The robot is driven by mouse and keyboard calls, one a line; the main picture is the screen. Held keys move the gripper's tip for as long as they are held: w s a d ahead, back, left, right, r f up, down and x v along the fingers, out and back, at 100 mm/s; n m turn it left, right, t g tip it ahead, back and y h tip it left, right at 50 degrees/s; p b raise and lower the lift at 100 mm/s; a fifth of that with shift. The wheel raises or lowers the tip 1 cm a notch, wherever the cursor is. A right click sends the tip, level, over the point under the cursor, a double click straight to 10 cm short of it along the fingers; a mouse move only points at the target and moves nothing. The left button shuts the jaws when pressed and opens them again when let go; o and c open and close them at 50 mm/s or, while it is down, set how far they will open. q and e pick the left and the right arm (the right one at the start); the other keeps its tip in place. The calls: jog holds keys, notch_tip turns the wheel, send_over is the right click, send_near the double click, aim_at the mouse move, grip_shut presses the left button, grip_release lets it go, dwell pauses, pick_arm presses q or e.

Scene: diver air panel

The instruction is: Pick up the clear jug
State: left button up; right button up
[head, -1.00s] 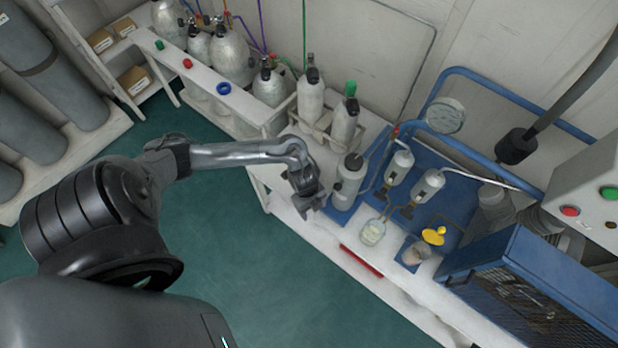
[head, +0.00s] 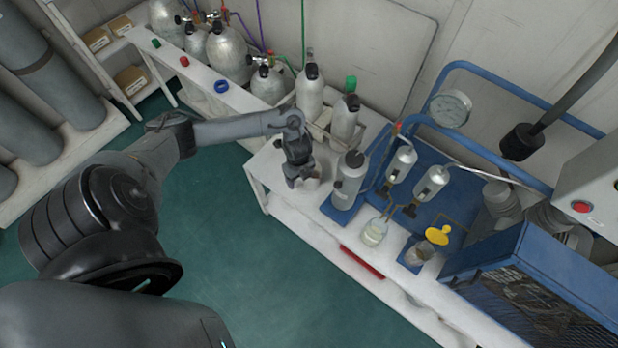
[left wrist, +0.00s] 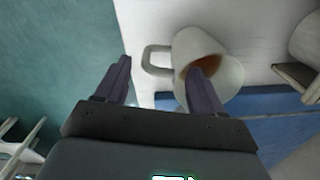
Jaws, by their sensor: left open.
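The clear jug (head: 374,232) with pale liquid appears to be the one on the bench, below the two small filter bottles in the head view. My left gripper (head: 302,180) is open, up and left of that jug, across the grey canister. A white mug (head: 313,186) is partly hidden behind this gripper. In the left wrist view the mug (left wrist: 232,78) shows a brown inside, and its handle lies between my open fingers (left wrist: 160,85). The right finger overlaps the mug's side; contact cannot be told. My right gripper is not in view.
A grey canister (head: 350,181) stands on a blue tray between gripper and jug. A small container with brownish contents (head: 418,254) and a yellow disc (head: 438,235) are right of the jug. A red strip (head: 362,262) marks the bench's front edge. Tall cylinders (head: 310,94) stand behind.

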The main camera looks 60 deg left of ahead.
aim_at(298, 186)
pick_arm(q)
jog(key=f, duration=0.1)
jog(key=f+b, duration=0.1)
jog(key=f, duration=0.1)
jog(key=f+b, duration=0.1)
jog(key=shift+s+a+f, duration=0.2)
jog(key=shift+s+f, duration=0.15)
jog(key=c, duration=1.2)
jog(key=shift+r, duration=0.25)
jog(key=shift+c, duration=0.2)
jog(key=shift+w+r+p, duration=0.1)
jog(key=shift+r+p, duration=0.6)
jog(key=shift+r, duration=0.55)
jog(key=shift+r+p, duration=1.3)
jog(key=shift+r, duration=2.2)
